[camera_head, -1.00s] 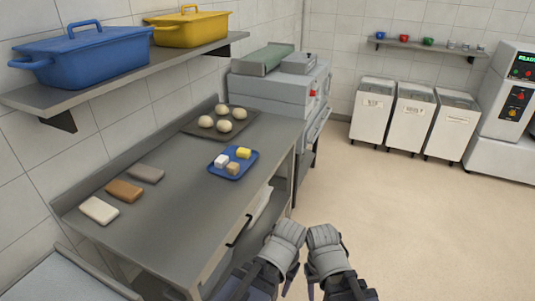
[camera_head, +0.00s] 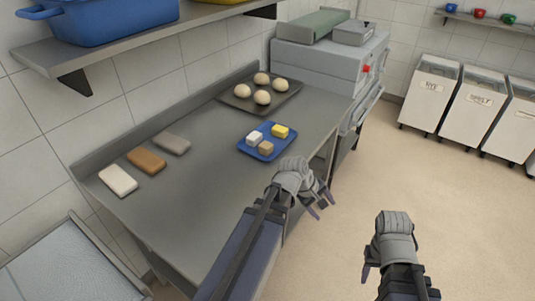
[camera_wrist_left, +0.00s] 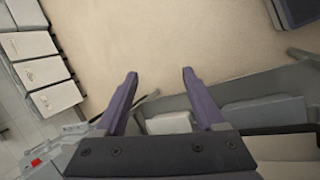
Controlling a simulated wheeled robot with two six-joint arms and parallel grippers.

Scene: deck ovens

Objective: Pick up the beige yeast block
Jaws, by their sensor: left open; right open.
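The beige yeast block (camera_head: 266,148) is a small tan cube at the front of a blue tray (camera_head: 247,150) on the steel table. A white block (camera_head: 254,138) and a yellow block (camera_head: 280,131) share the tray. My left gripper (camera_head: 321,204) is open and empty, in front of the tray to its lower right, near the table's front edge. In the left wrist view its two fingers (camera_wrist_left: 160,76) are spread apart, with floor between and beyond them; the yeast block is not seen there. My right gripper (camera_head: 388,250) is open and empty over the floor, further right.
A dark tray (camera_head: 236,103) with several dough balls lies behind the blue tray. White, brown and grey slabs (camera_head: 147,160) lie at the table's left. A shelf (camera_head: 110,53) with a blue tub (camera_head: 110,22) hangs above. White bins (camera_head: 428,95) stand at the right; the floor is clear.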

